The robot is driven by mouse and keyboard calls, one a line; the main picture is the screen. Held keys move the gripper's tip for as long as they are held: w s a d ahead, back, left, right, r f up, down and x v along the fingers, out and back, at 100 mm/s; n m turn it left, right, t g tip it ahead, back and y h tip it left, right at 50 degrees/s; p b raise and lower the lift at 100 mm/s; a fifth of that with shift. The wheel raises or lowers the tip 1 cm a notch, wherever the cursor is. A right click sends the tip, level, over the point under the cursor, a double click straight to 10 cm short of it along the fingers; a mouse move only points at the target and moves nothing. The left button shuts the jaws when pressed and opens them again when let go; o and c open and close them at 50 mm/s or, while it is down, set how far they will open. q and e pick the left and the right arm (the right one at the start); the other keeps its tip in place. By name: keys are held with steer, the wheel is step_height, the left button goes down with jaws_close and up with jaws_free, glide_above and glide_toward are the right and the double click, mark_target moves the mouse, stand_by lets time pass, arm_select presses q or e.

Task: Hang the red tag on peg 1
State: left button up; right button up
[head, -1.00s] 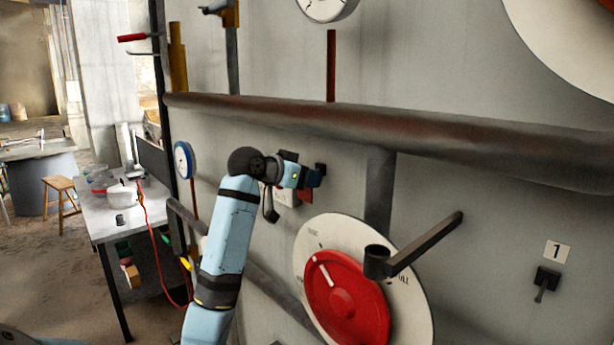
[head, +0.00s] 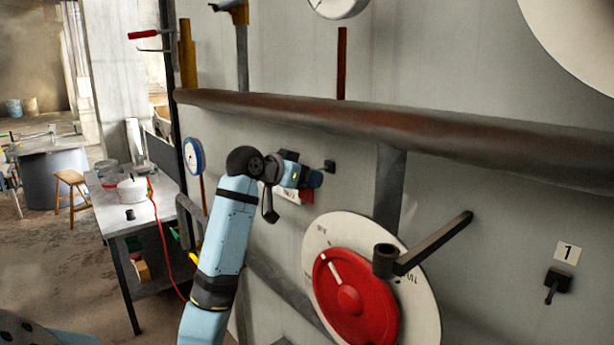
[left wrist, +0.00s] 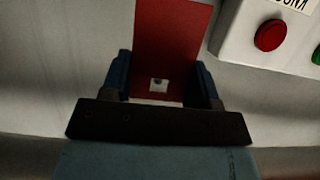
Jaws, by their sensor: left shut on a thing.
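My left gripper (head: 316,180) is near the wall panel, left of and above the red dial. In the left wrist view, its two blue fingers (left wrist: 160,88) are shut on the red tag (left wrist: 172,38), a flat plate with a small pale square mark. In the head view, the tag is mostly hidden by the gripper. Peg 1 (head: 556,282) is a dark peg on a black mount at the far right, under a label with "1" (head: 568,252). It appears empty, well to the right of my gripper. My right gripper is not in view.
A thick rusty pipe (head: 400,125) crosses the wall above my gripper. A dark lever (head: 433,244) juts out in front of the red dial (head: 352,300), between gripper and peg 1. Another black wall mount (head: 329,166) is beside my gripper. A box with a red button (left wrist: 270,36) is close by.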

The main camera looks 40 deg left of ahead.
arm_select(q)
steer(key=s, duration=0.6)
steer(key=shift+a, duration=0.25)
stand_by(0.3)
stand_by(1.0)
